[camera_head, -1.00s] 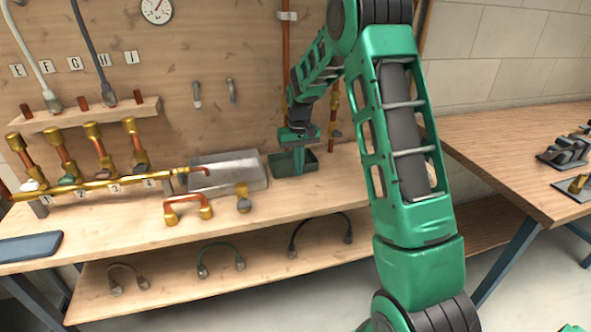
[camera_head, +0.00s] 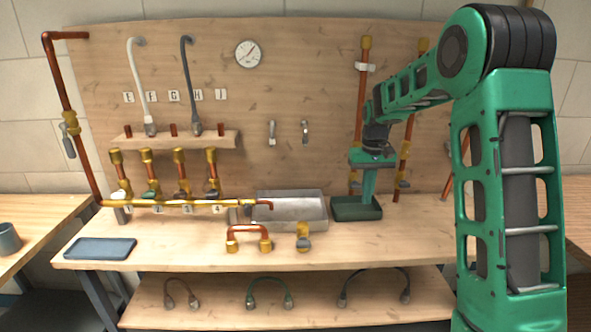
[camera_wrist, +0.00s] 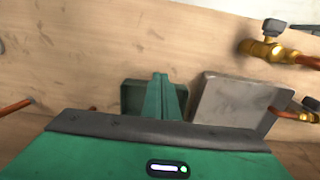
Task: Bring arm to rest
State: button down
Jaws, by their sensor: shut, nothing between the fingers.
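My green arm reaches over the workbench (camera_head: 180,258) from the right of the head view. My gripper (camera_head: 368,197) points down in front of the wooden back board, over or just above a dark green tray (camera_head: 345,213). I cannot tell whether the fingertips touch the tray. In the wrist view, the gripper fingers (camera_wrist: 158,82) are together with nothing between them. The green tray (camera_wrist: 133,97) shows behind them there.
A grey metal tray (camera_head: 315,218) stands left of the green tray. A copper U-pipe (camera_head: 249,234) and a brass valve (camera_head: 303,238) lie in front. The brass manifold (camera_head: 170,203) is at left. Upright copper pipes (camera_head: 361,120) rise close behind the gripper.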

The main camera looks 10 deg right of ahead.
jog(key=s+d+r+m, duration=0.1)
jog(key=s+d+r, duration=0.15)
jog(key=s, duration=0.85)
jog(key=s+d+r+m, duration=0.1)
jog(key=s+r, duration=0.3)
jog(key=s, duration=0.6)
jog(key=s+a+f+m, duration=0.1)
jog(key=s+f, duration=0.1)
jog(key=s, duration=0.8)
jog(key=s+a+f+m, duration=0.1)
jog(key=s, duration=0.9)
jog(key=shift+a+f, duration=0.35)
jog(key=shift+w+f, duration=0.25)
jog(key=shift+w, duration=0.4)
